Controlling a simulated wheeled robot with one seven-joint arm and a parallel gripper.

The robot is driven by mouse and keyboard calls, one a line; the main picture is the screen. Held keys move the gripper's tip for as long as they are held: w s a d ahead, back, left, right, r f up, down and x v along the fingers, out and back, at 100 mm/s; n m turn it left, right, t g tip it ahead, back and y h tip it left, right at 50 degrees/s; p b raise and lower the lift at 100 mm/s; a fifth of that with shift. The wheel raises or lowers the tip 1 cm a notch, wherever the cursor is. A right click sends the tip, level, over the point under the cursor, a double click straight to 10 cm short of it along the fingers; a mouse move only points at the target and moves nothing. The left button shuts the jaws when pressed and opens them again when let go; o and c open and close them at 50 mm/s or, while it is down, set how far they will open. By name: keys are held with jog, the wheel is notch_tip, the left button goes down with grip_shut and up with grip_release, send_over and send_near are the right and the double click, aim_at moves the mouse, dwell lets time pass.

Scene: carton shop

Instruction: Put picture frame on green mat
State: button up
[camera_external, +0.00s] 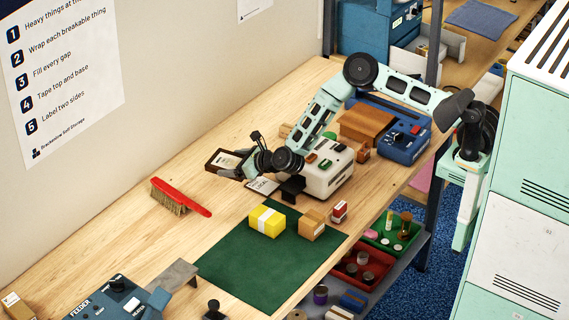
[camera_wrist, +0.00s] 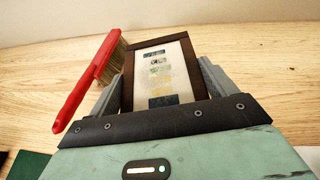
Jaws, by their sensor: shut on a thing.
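The picture frame (camera_external: 222,161) has a dark brown border and a pale picture inside. My gripper (camera_external: 238,172) is shut on it and holds it near the back of the wooden bench, left of the white machine. In the wrist view the picture frame (camera_wrist: 160,70) sits between the two grey fingers of my gripper (camera_wrist: 165,85). Its near end is hidden by the gripper body. The green mat (camera_external: 235,265) lies flat on the bench, in front of and below the gripper in the external view. I cannot tell how high the frame is above the bench.
A yellow box (camera_external: 266,221) and a brown carton (camera_external: 312,225) stand on the mat's far part; its near part is bare. A red brush (camera_external: 180,198) lies left of the gripper. A white machine (camera_external: 325,170) stands right. A blue feeder (camera_external: 118,298) is at the near left.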

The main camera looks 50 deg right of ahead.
jog(key=s+a+n+g+y+b, duration=0.1)
jog(key=s+a+n+y+b, duration=0.25)
jog(key=s+a, duration=0.8)
jog(key=n+g+y+b, duration=0.1)
jog(key=n+g+y, duration=0.2)
jog(key=y, duration=0.2)
send_over(263, 271)
jog(key=shift+h, duration=0.25)
notch_tip(263, 271, down, 5)
jog(key=shift+d+f, duration=0.1)
jog(key=shift+f+p, duration=0.5)
jog(key=shift+f, duration=1.7)
